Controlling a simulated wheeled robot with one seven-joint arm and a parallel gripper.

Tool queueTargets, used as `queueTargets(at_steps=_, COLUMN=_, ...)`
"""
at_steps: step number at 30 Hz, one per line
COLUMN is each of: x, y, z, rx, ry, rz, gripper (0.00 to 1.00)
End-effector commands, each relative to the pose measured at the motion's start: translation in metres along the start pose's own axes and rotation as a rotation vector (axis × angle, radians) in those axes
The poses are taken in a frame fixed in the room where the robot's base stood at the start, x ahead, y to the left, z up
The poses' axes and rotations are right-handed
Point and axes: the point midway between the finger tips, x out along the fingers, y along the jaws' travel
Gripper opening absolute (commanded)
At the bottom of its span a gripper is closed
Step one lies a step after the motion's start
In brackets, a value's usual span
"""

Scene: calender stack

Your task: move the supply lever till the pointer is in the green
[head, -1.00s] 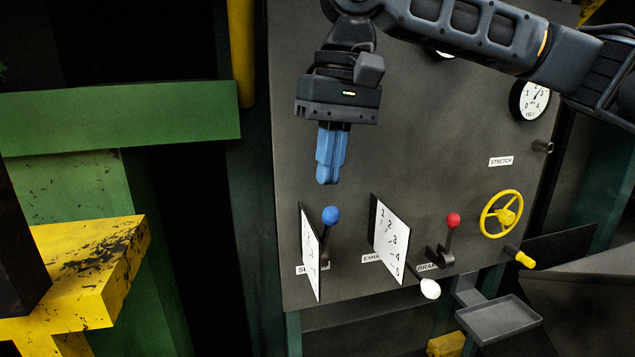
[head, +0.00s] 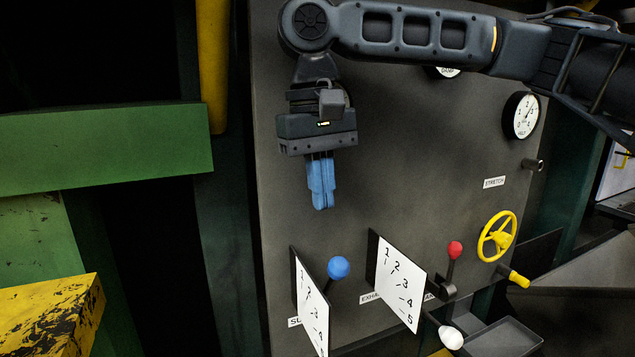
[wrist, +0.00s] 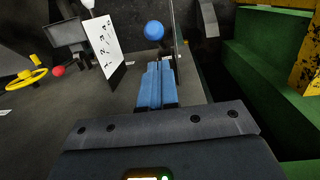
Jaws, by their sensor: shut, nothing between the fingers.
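The supply lever with its blue knob (head: 338,267) stands at the lower left of the grey panel, beside a white numbered plate (head: 313,310) whose label below is partly hidden. My gripper (head: 323,207) points down above the blue knob and slightly left of it, with blue fingers together and empty. It is apart from the knob. In the wrist view, the blue knob (wrist: 154,30) shows just beyond the fingertips (wrist: 160,68). A round white gauge (head: 521,116) is at the upper right; I see no green on it. A second gauge (head: 448,72) is mostly hidden behind my arm.
To the right stand a second numbered plate (head: 397,283), a white knob (head: 450,337), a red-knobbed lever (head: 454,251) and a yellow handwheel (head: 497,237). A green beam (head: 105,150) and yellow block (head: 50,315) lie left. The panel between gripper and handwheel is clear.

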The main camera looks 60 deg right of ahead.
Motion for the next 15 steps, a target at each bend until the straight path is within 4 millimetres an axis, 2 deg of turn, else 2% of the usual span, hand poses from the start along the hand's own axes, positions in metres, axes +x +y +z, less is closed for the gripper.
queueTargets(at_steps=3, x=0.021, y=0.000, z=0.001, rx=0.000, ry=-0.001, rz=0.000, gripper=0.00)
queueTargets(at_steps=9, x=0.052, y=0.000, z=0.000, rx=0.000, ry=-0.002, rz=-0.001, gripper=0.00)
queueTargets(at_steps=15, x=0.067, y=0.000, z=0.000, rx=0.000, ry=0.000, rz=-0.001, gripper=0.00)
